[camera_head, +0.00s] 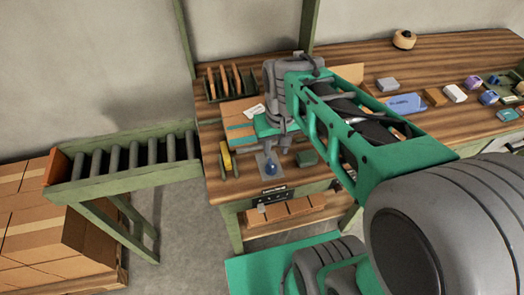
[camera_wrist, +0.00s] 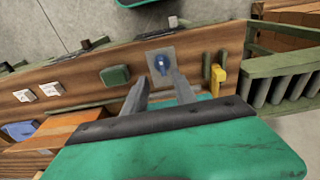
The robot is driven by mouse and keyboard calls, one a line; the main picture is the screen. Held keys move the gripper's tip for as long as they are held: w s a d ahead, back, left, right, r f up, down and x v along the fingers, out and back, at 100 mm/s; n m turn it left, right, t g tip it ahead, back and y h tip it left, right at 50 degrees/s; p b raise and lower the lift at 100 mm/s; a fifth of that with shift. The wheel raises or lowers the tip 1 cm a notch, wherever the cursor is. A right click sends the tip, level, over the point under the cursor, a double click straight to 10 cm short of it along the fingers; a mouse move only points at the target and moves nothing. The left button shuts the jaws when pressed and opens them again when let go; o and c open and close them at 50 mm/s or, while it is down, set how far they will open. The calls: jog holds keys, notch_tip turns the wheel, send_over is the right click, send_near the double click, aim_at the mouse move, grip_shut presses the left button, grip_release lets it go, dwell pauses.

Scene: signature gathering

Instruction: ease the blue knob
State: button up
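The blue knob (camera_head: 271,167) stands on a light grey plate (camera_head: 262,160) near the front edge of the wooden bench. In the wrist view the blue knob (camera_wrist: 162,64) shows on its plate (camera_wrist: 152,54), just beyond my fingertips. My gripper (camera_head: 276,148) is above and behind the knob, with its two grey fingers pointing down toward it. In the wrist view the fingers of my gripper (camera_wrist: 157,80) are spread apart with nothing between them. I cannot tell whether a fingertip touches the plate.
A yellow-handled object (camera_head: 226,158) lies left of the plate, and a dark green block (camera_head: 307,157) sits to its right. A cardboard box (camera_head: 240,112) is behind my gripper. A roller conveyor (camera_head: 125,162) adjoins the bench at left. Small items cover the bench's right side.

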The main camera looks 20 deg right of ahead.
aim_at(272, 163)
jog(key=shift+w+f+g+p, duration=0.2)
jog(key=shift+w+f+g, duration=0.15)
jog(key=shift+w, duration=0.25)
jog(key=shift+w+f+g+p, duration=0.2)
jog(key=shift+w+f+g, duration=0.1)
jog(key=shift+w, duration=0.25)
notch_tip(272, 163, down, 8)
jog(key=shift+a+r+p, duration=0.1)
jog(key=shift+a+p, duration=0.05)
jog(key=shift+p, duration=0.3)
grip_shut()
